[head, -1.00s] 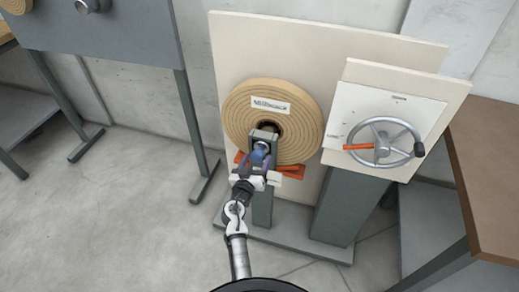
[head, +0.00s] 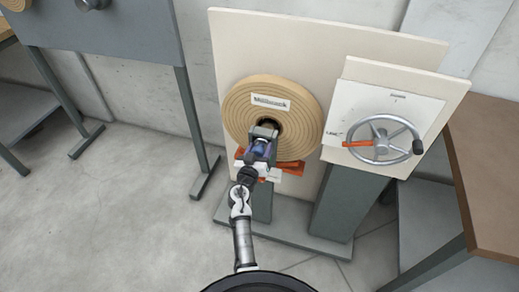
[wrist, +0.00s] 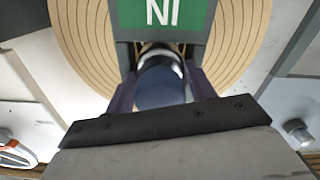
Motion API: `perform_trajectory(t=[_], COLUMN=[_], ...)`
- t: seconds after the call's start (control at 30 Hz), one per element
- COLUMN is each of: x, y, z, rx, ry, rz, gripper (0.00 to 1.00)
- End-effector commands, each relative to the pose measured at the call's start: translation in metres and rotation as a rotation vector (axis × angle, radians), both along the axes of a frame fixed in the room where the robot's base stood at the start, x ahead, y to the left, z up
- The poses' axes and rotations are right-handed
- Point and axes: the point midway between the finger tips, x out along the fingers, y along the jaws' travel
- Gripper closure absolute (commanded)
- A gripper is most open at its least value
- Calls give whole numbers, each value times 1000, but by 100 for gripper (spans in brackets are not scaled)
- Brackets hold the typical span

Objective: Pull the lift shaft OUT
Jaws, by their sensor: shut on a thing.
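The lift shaft shows as a short blue cylinder with a shiny metal collar (wrist: 160,82) in the wrist view. It sticks out of a grey bracket (head: 264,131) in front of the centre of the wooden spiral disc (head: 238,105). My gripper (head: 260,152) is in front of the bracket, and in the wrist view its two purple fingers (wrist: 160,93) are shut on the sides of the blue cylinder. A green plate (wrist: 163,16) with upside-down white letters, reading IN, sits on the bracket. The shaft's far end is hidden.
A handwheel (head: 382,139) with an orange pointer (head: 357,144) stands on a panel to the right. Orange bars (head: 288,167) lie under the disc, close beside my gripper. A brown table (head: 495,170) is at the right. The floor at left is open.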

Motion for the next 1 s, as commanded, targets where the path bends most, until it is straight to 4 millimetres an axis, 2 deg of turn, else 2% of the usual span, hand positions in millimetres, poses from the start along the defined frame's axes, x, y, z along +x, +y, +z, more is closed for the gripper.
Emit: perform_trajectory(t=[0.13,0.23,0.5,0.7,0.83,1.0], x=[-2,-12,-68,-100,-108,-110], y=[1,4,23,33,36,36], z=[-1,-3,-7,-4,-2,0], rx=[0,0,0,0,0,0], ry=[0,0,-1,0,0,3], rz=[0,1,3,2,2,1], gripper=[87,87,87,87,87,87])
